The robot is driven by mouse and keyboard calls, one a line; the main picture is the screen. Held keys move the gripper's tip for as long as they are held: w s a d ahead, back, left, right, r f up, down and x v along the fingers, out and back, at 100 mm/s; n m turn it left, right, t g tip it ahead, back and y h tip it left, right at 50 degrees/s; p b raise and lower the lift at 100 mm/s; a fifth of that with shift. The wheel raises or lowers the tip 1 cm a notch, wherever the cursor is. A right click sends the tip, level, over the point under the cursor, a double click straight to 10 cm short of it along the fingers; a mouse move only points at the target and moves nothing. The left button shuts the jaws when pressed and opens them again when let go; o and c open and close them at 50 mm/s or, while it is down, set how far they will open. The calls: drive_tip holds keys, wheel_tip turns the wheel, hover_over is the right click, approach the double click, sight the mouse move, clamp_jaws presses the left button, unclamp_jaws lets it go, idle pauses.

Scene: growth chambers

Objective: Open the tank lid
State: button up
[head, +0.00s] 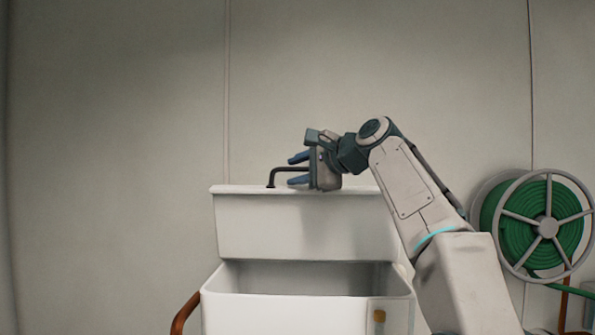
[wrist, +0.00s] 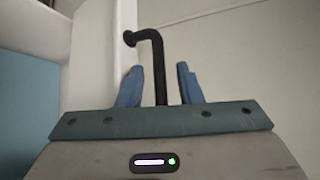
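The white tank (head: 305,312) stands in front of me, its dark hollow inside showing. Its white lid (head: 305,226) is raised and stands upright at the back of the opening. A black bent handle (head: 280,171) rises from the lid's upper edge; it also shows in the wrist view (wrist: 158,62). My gripper (head: 296,169) is at the handle, with its blue fingers pointing left. In the wrist view the fingers (wrist: 159,84) are apart, one on each side of the handle bar, with gaps between them and the bar.
A green hose reel (head: 547,227) hangs on the wall at the right, beyond my arm. A brown curved pipe or handle (head: 183,314) is at the tank's left side. The wall left of the tank is bare.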

drive_tip(key=b+v, duration=0.2)
drive_tip(key=v, duration=1.1)
drive_tip(key=shift+s+d+r+b, duration=0.15)
drive_tip(key=shift+s+d+b, duration=0.1)
drive_tip(key=shift+b, duration=0.1)
drive_tip(key=s+f+n+g+h, duration=0.1)
drive_tip(key=s+f+h, duration=0.1)
drive_tip(key=f, duration=0.6)
drive_tip(key=s+d+f+n+h+b, duration=0.1)
drive_tip(key=s+f+h, duration=0.1)
drive_tip(key=f, duration=0.6)
drive_tip(key=s+d+f+n+g+h+b, duration=0.1)
drive_tip(key=s+f+h, duration=0.1)
drive_tip(key=f, duration=0.6)
drive_tip(key=shift+d+f+g, duration=0.25)
drive_tip(key=shift+f+g, duration=0.05)
drive_tip(key=s+d+f+n+g+h, duration=0.1)
drive_tip(key=s+d+f+n, duration=0.1)
drive_tip(key=s+f, duration=0.4)
drive_tip(key=s+d+f+n+g+h+b, duration=0.1)
drive_tip(key=s+f, duration=0.6)
drive_tip(key=f, duration=0.7)
drive_tip(key=s+d+f+n+g+h, duration=0.2)
drive_tip(key=s+f+n, duration=0.3)
drive_tip(key=f, duration=0.5)
drive_tip(key=shift+s+d+h+b, duration=0.4)
drive_tip(key=shift+s+d+h, duration=0.3)
drive_tip(key=shift+s, duration=0.35)
